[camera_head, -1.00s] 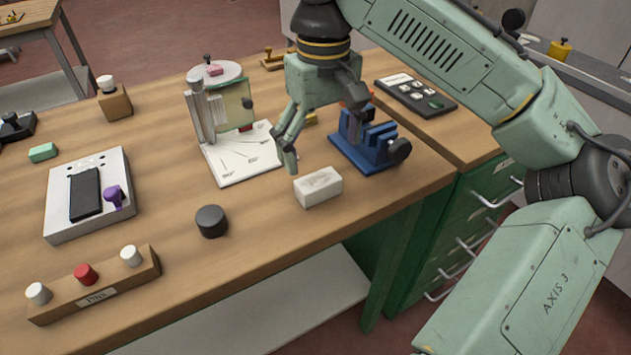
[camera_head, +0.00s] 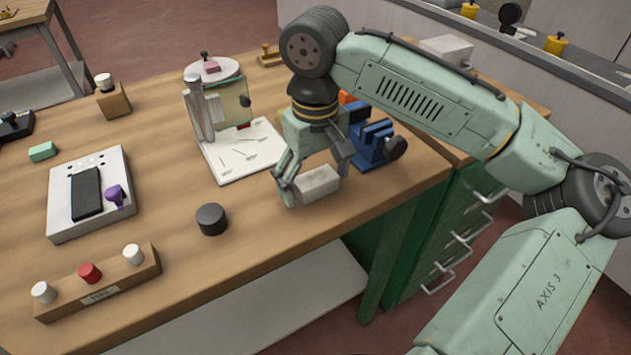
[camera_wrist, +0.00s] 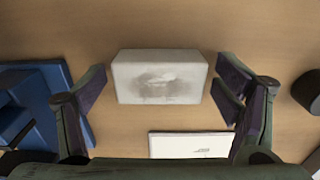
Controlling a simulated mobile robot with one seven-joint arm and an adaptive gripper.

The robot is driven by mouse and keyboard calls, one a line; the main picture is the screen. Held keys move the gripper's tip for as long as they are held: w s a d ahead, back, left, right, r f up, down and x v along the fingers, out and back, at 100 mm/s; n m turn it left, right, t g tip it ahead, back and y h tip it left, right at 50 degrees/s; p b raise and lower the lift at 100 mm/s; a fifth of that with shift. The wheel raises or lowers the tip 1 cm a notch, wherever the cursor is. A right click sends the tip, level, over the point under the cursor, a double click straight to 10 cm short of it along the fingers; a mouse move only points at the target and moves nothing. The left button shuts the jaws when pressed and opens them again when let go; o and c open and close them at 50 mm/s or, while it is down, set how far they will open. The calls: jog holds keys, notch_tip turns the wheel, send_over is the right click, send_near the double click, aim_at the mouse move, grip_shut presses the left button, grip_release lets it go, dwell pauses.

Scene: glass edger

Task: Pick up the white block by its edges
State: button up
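The white block (camera_head: 318,185) lies on the wooden table near its front right edge. It also shows in the wrist view (camera_wrist: 160,77) with a grey smudge on its top face. My gripper (camera_head: 315,180) is low over the block, with one finger at its left end and the other toward its far right side. In the wrist view my gripper (camera_wrist: 161,88) is open, its two purple-padded fingers on either side of the block's short ends. A small gap shows at each end, so neither pad appears to touch it.
A blue vise (camera_head: 372,145) stands close behind and right of the block. A white sheet (camera_head: 240,152) with a glass fixture lies behind left. A black round knob (camera_head: 212,219) sits to the left, and a block with red and white buttons (camera_head: 98,284) is farther left.

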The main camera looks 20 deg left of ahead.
jog(key=c, duration=1.1)
jog(key=shift+r, duration=0.1)
